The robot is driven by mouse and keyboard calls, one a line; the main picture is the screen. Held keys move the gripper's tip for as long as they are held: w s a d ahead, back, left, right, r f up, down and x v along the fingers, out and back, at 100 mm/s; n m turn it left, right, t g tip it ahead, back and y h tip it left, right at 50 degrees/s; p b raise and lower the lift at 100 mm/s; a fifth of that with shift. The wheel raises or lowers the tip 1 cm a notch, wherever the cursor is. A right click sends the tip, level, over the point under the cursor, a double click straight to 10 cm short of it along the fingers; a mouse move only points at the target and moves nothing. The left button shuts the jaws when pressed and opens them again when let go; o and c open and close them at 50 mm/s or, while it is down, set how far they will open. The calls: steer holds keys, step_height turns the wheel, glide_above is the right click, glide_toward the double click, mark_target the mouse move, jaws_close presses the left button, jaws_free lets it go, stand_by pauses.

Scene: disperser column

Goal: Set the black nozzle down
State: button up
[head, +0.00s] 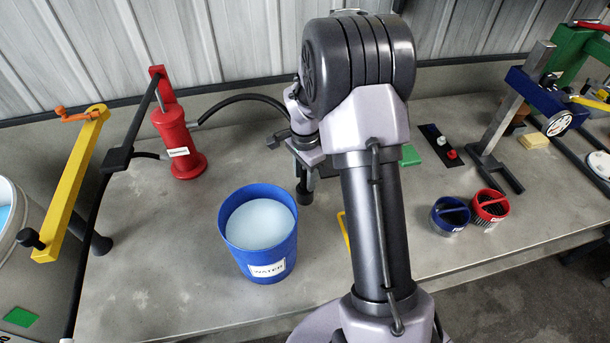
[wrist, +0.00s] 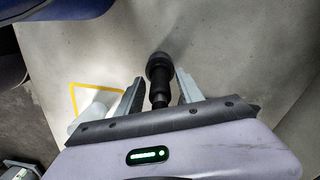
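The black nozzle (head: 304,192) is upright below my gripper (head: 305,165) in the head view, its lower end at the grey bench top. In the wrist view the nozzle (wrist: 158,72) lies between the two grey fingers of my gripper (wrist: 160,82). The fingers stand apart, with a narrow gap showing on each side of the nozzle. The nozzle's foot looks in contact with the bench, but I cannot be sure. My arm hides part of the bench to the right of it.
A blue water bucket (head: 232,240) stands just left of the nozzle. A red pump cylinder (head: 180,145) with a black hose (head: 240,100) is behind left. A yellow outline (head: 344,230) is partly hidden by my arm. Blue (head: 450,215) and red (head: 490,207) cups stand right.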

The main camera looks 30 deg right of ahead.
step_height(320, 180, up, 12)
steer(key=p, duration=0.4)
steer(key=s+a+r+n+t, duration=0.2)
steer(key=s+a+r+n, duration=0.25)
steer(key=a+r, duration=0.4)
steer(key=s+a+r+n+t, duration=0.1)
steer(key=s+a+r+n, duration=0.1)
steer(key=s, duration=0.4)
steer(key=s+a+r+n+t+y, duration=0.1)
steer(key=s+a+r+n, duration=0.1)
steer(key=s, duration=0.4)
steer(key=s+a+r+n+t+y, duration=0.1)
steer(key=s+a+r+n, duration=0.2)
steer(key=s+a+n, duration=0.1)
steer(key=s+a, duration=0.1)
steer(key=s, duration=0.1)
steer(key=shift+s+a+t, duration=0.25)
steer(key=shift+s+t, duration=0.1)
steer(key=shift+t, duration=0.05)
steer(key=shift+f+b, duration=1.35)
steer(key=shift+f, duration=0.1)
steer(key=shift+o, duration=0.5)
